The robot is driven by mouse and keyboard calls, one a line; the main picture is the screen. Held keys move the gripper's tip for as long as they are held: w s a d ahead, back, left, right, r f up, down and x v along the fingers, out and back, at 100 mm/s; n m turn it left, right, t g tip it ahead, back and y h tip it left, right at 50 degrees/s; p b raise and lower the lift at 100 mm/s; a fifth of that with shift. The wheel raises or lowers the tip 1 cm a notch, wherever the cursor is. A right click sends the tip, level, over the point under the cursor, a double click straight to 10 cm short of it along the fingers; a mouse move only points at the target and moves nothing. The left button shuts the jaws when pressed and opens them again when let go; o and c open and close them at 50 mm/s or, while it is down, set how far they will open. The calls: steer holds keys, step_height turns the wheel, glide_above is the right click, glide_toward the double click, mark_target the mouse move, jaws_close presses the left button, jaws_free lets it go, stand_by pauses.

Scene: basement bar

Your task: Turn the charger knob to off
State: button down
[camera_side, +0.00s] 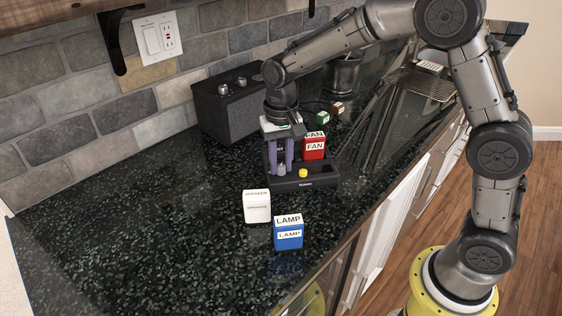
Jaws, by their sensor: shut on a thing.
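The charger is a dark box (318,184) on the black speckled counter, with a small label on its front and a yellow round part (303,173) on top. My gripper (281,170) points straight down over the left part of the charger. Its purple fingers are shut on a small grey knob (281,170) there. The fingers partly cover the knob, and I cannot read its setting. A red block labelled FAN (314,147) stands at the back of the charger, right of my fingers.
A white block labelled speaker (257,207) and a blue block labelled LAMP (288,235) stand in front of the charger. A black speaker box (226,103) stands behind it by the wall. Small green (322,118) and brown (338,108) blocks lie farther back. The left counter is clear.

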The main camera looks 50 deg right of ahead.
steer(key=n, duration=0.4)
steer(key=shift+n, duration=0.4)
steer(key=n, duration=0.3)
steer(key=shift+r+n, duration=0.1)
steer(key=shift+n, duration=0.2)
steer(key=n, duration=0.4)
steer(key=shift+n, duration=2.1)
steer(key=c, duration=0.7)
jaws_free()
steer(key=shift+o, duration=0.2)
